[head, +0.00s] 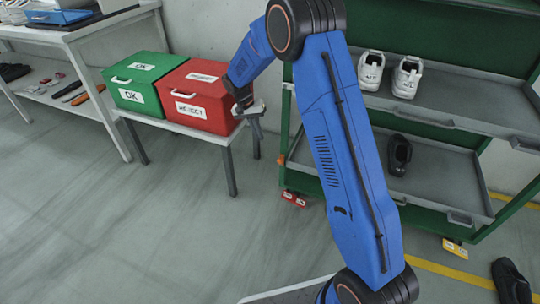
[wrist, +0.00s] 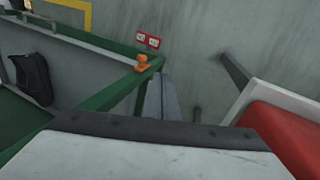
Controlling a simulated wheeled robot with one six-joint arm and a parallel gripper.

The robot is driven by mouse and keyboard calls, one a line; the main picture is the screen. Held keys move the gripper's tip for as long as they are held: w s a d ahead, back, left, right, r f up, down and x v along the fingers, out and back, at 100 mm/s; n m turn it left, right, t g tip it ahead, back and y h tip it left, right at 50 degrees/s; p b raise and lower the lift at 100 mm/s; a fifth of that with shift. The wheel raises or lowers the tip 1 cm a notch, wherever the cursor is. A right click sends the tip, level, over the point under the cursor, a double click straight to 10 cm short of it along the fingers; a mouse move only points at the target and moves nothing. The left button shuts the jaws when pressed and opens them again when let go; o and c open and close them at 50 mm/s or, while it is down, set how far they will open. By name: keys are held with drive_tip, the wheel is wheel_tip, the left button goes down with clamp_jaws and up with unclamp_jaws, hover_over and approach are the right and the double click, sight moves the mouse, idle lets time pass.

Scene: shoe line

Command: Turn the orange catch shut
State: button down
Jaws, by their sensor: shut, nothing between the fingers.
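The orange catch (wrist: 143,63) sits on the corner of the green trolley's frame in the wrist view. In the head view the catch (head: 281,159) is a small orange spot at the trolley's left edge, low beside the lower shelf. My gripper (head: 257,112) hangs by the right side of the red box, left of the trolley and above the catch's height. In the wrist view my gripper (wrist: 163,97) shows its fingers together, empty, just right of the green rail and apart from the catch. The catch's exact turn is too small to tell.
The red REJECT box (head: 200,98) and green OK box (head: 135,85) stand on a small table left of my gripper. The green trolley (head: 308,180) holds white shoes (head: 388,73) above and a dark shoe (head: 399,155) below. Floor is clear in front of the table.

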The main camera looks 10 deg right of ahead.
sight(281, 162)
drive_tip(key=shift+w+a+f, duration=0.2)
drive_tip(key=shift+f, duration=0.2)
drive_tip(key=shift+w+a+f, duration=0.15)
drive_tip(key=shift+w+f, duration=0.05)
drive_tip(key=shift+f, duration=0.15)
drive_tip(key=s+d+f, duration=0.3)
drive_tip(key=d+f, duration=0.3)
drive_tip(key=f, duration=0.4)
drive_tip(key=shift+s+d, duration=0.15)
